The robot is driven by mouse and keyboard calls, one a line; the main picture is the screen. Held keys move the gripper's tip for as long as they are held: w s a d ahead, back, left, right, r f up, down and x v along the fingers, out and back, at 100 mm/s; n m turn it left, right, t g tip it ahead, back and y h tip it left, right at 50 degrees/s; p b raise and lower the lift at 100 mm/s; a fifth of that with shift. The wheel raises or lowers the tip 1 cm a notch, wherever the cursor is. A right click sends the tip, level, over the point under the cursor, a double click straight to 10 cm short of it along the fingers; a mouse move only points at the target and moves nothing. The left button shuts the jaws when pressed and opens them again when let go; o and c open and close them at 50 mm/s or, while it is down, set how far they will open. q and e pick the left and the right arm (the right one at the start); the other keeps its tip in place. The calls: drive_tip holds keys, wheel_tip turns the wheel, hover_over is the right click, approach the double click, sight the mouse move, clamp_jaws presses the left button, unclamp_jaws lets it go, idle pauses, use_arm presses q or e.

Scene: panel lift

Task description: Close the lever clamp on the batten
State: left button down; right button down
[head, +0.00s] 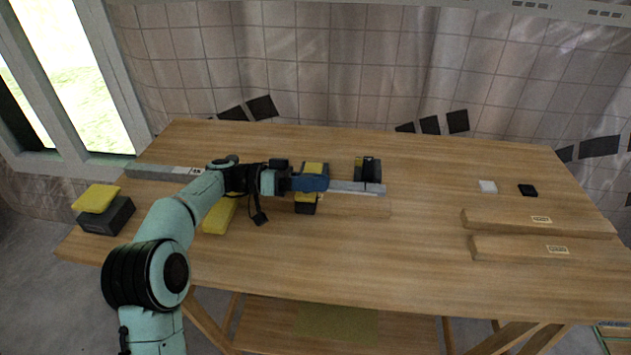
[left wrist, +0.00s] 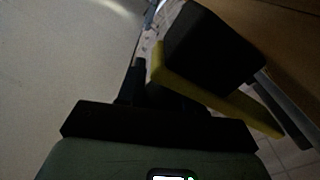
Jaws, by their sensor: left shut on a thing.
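The batten (head: 358,187) is a long grey bar lying left to right across the wooden table, partly hidden behind my left arm. The lever clamp is a black and yellow body (head: 314,168) at the batten, with a blue lever (head: 311,184) lying across it, roughly along the batten. My left gripper (head: 292,183) is at the lever's left end, shut on it. In the dark left wrist view, a yellow part (left wrist: 205,92) and a black block (left wrist: 212,48) show close ahead; the jaw contact is not clear there.
A black block (head: 368,169) stands at the batten's right end. A yellow-topped black block (head: 103,215) is at the table's left edge, and a yellow piece (head: 219,216) lies under my arm. Two labelled boards (head: 512,221) lie at right. The front middle of the table (head: 370,255) is clear.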

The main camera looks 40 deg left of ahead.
use_arm(q)
drive_tip(key=shift+s+d+f+g, duration=0.1)
drive_tip(key=shift+s+f+g, duration=0.1)
drive_tip(key=shift+f, duration=0.35)
drive_tip(key=shift+s+f+g, duration=0.1)
drive_tip(key=shift+f+g, duration=0.1)
drive_tip(key=shift+f, duration=0.35)
drive_tip(key=c, duration=0.8)
unclamp_jaws()
drive_tip(key=shift+s, duration=0.1)
drive_tip(key=shift+o, duration=0.2)
drive_tip(key=shift+s+r, duration=0.1)
drive_tip(key=shift+r, duration=0.75)
drive_tip(key=p+v, duration=0.6)
drive_tip(key=v, duration=0.9)
